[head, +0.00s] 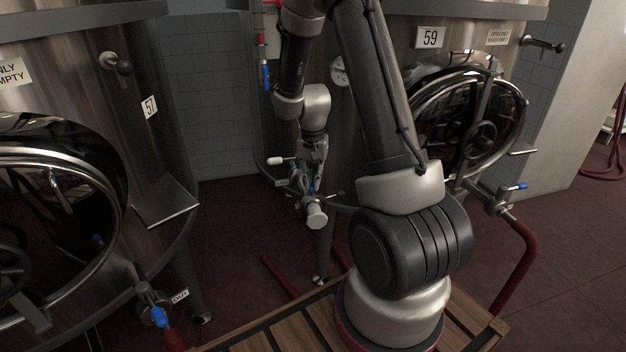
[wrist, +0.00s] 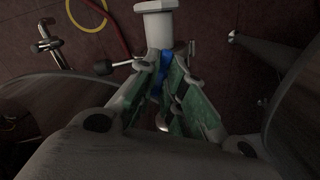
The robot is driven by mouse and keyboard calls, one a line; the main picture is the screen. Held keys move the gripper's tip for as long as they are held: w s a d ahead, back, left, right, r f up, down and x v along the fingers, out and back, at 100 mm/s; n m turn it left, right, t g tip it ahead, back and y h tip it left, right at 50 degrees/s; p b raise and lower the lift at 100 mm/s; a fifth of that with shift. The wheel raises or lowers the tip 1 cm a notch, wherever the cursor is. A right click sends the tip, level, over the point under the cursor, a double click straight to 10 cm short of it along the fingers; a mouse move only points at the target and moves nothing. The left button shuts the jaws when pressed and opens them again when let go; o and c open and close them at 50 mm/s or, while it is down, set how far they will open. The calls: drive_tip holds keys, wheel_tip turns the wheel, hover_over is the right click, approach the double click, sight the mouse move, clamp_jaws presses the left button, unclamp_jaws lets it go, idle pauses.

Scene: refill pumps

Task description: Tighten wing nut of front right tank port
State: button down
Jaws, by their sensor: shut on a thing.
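The front right tank port (head: 316,214) is a pale metal pipe end low on the front of the middle tank, and it also shows at the top of the wrist view (wrist: 156,22). My gripper (head: 312,184) reaches down to it from above. In the wrist view its green-padded fingers (wrist: 165,64) are closed around a blue part (wrist: 163,72) just behind the port. I cannot tell whether this blue part is the wing nut or a valve handle; the fingers hide most of it.
The tank with plate 57 (head: 150,106) and its round door stand at left. The tank with plate 59 (head: 430,38) has a blue-handled valve (head: 517,187) and red hose (head: 522,256) at right. Dark red floor (head: 235,225) is open between the tanks.

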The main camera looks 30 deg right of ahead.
drive_tip(key=m, duration=0.6)
drive_tip(key=shift+m, duration=0.3)
drive_tip(key=m, duration=0.5)
drive_tip(key=shift+m, duration=0.4)
drive_tip(key=c, duration=1.5)
unclamp_jaws()
wheel_tip(320, 180, up, 12)
drive_tip(key=shift+r, duration=0.1)
